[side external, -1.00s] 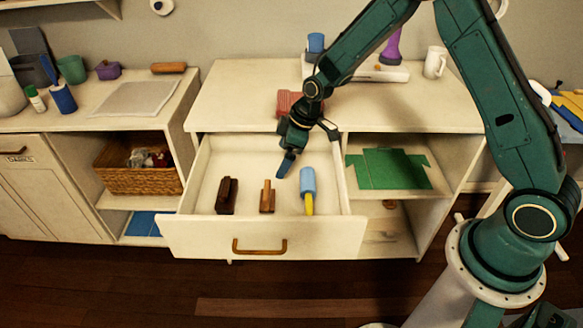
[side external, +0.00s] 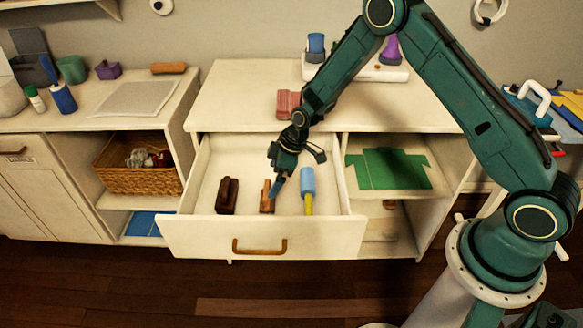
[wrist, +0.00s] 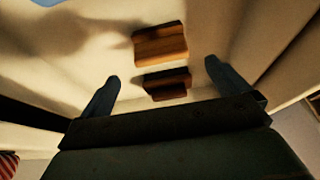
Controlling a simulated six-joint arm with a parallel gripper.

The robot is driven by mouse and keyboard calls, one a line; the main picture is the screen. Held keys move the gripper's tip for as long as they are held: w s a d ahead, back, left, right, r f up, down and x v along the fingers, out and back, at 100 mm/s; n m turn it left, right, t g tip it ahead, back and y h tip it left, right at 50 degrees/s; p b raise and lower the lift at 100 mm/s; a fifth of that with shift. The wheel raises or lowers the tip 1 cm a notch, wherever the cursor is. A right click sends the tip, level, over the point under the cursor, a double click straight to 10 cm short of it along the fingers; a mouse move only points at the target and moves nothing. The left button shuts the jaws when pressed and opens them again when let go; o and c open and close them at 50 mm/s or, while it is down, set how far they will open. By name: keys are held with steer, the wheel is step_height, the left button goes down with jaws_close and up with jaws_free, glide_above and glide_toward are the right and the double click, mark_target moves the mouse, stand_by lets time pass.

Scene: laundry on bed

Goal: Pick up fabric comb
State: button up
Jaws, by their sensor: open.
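The small light-brown wooden piece (side external: 267,202) in the middle of the open drawer looks like the fabric comb. My gripper (side external: 275,187) points down into the drawer, and its blue finger partly covers the wooden piece in the side view. In the wrist view, my gripper (wrist: 162,70) is open and empty, with its fingers wide apart. Between and ahead of them lie a light-brown wooden block (wrist: 160,43) and a darker brown block (wrist: 167,84). I cannot tell whether these are one item or two, nor whether the fingers touch anything.
A dark brown wooden item (side external: 227,195) lies left in the drawer (side external: 205,234). A blue roller with a yellow handle (side external: 308,180) lies close on the right. The drawer walls enclose the space; the cabinet top (side external: 235,95) is above and behind.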

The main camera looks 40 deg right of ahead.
mark_target(268, 189)
steer(key=shift+x, duration=1.8)
steer(key=shift+f, duration=0.1)
steer(key=shift+x, duration=2.5)
steer(key=shift+a, duration=0.1)
steer(key=shift+c, duration=0.4)
steer(key=c, duration=0.9)
